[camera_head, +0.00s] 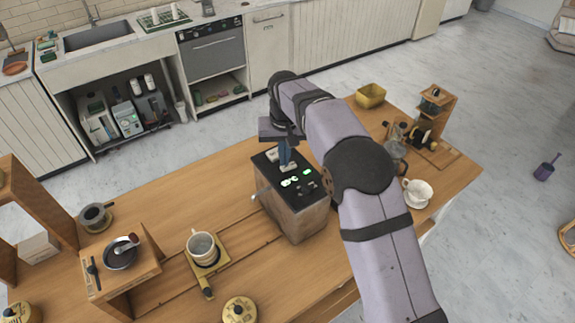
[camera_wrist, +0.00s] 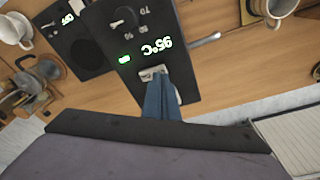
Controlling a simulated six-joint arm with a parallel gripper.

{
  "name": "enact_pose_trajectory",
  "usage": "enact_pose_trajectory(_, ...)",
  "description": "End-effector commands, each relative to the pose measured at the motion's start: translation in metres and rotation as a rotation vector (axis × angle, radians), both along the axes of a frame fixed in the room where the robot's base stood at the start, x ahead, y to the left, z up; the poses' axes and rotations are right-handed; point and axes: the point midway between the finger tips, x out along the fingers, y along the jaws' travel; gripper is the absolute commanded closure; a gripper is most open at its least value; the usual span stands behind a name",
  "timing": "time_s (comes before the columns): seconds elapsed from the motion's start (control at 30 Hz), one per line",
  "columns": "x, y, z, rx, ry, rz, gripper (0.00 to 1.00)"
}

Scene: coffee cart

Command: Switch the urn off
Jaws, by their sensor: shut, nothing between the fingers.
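The urn (camera_head: 297,216) is a box with a black top on the wooden counter. In the wrist view its black panel (camera_wrist: 185,65) shows a lit "95°C", a small green light (camera_wrist: 124,60) and a dial (camera_wrist: 125,18) with numbers around it. A small metal switch (camera_wrist: 150,72) sits below the display. My gripper (camera_head: 287,168) is shut and points down over the panel; it also shows in the wrist view (camera_wrist: 160,82), its tips right at the switch and partly covering it. I cannot tell whether they touch.
Beside the urn's panel is another black panel (camera_wrist: 85,52) reading "OFF". A mug (camera_head: 201,246) stands to the left. A glass carafe (camera_head: 396,150), a white cup on a saucer (camera_head: 417,192) and a yellow bowl (camera_head: 370,95) stand to the right. Counter left of the urn is partly clear.

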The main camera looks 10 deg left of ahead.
Motion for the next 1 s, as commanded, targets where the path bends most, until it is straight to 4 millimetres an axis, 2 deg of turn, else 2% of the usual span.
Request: enact_pose_trajectory(1.0,0.000,0.000,-0.011,0.000,0.000,0.000,1.00)
